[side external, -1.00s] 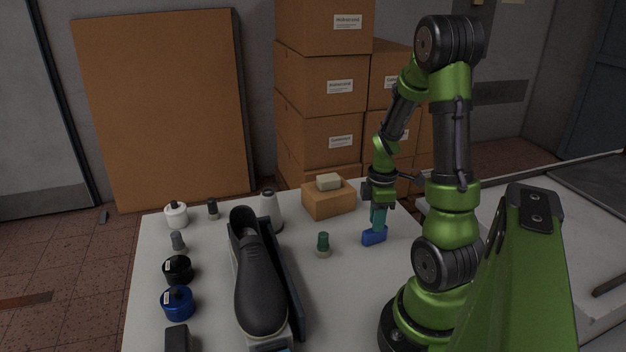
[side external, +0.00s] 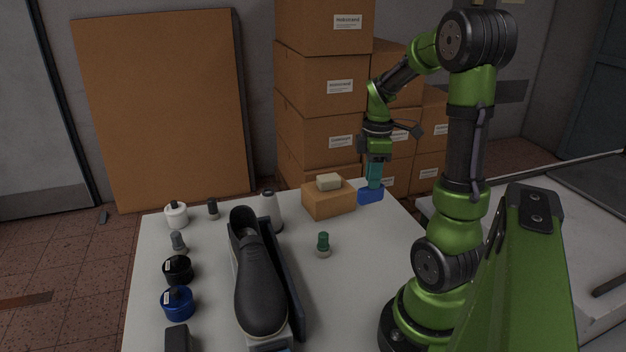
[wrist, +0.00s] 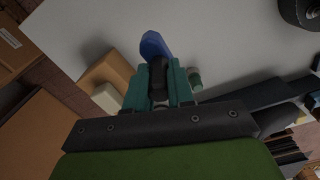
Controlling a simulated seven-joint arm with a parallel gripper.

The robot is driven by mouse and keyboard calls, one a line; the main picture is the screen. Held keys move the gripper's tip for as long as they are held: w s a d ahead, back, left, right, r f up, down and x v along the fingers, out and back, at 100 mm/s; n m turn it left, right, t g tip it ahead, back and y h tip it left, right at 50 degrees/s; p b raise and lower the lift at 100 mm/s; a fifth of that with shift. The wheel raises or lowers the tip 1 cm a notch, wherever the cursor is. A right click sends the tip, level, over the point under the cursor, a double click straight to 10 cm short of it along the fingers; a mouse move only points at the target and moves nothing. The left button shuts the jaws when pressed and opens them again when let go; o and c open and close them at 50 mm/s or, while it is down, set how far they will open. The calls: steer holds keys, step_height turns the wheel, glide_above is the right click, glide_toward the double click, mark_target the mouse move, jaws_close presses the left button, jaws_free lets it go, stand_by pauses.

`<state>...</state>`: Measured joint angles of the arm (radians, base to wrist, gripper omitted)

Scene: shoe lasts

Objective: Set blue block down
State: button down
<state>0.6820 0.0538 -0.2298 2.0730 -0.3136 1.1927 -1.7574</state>
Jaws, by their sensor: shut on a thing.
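The blue block (side external: 370,196) is at the back right of the white table, just right of the small cardboard box. My gripper (side external: 374,180) points down and is shut on it. In the wrist view the blue block (wrist: 154,45) sticks out beyond the teal fingers of my gripper (wrist: 158,85), with a dark part between them. I cannot tell whether the block touches the table or hangs slightly above it.
The small cardboard box (side external: 328,201) with a pale block (side external: 329,182) on top stands close left of my gripper. A green-capped bottle (side external: 323,243) and a black shoe (side external: 257,275) stand nearer the front.

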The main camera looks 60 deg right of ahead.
steer(key=w+d+r, duration=0.2)
steer(key=w, duration=2)
steer(key=w+a+f+m, duration=0.1)
steer(key=w+a, duration=0.2)
steer(key=w, duration=0.3)
steer(key=w+a+f, duration=0.2)
steer(key=w+a, duration=0.2)
steer(key=w, duration=0.2)
steer(key=shift+w+f, duration=0.1)
steer(key=shift+f, duration=4.7)
steer(key=shift+f, duration=0.15)
steer(key=c, duration=1)
jaws_free()
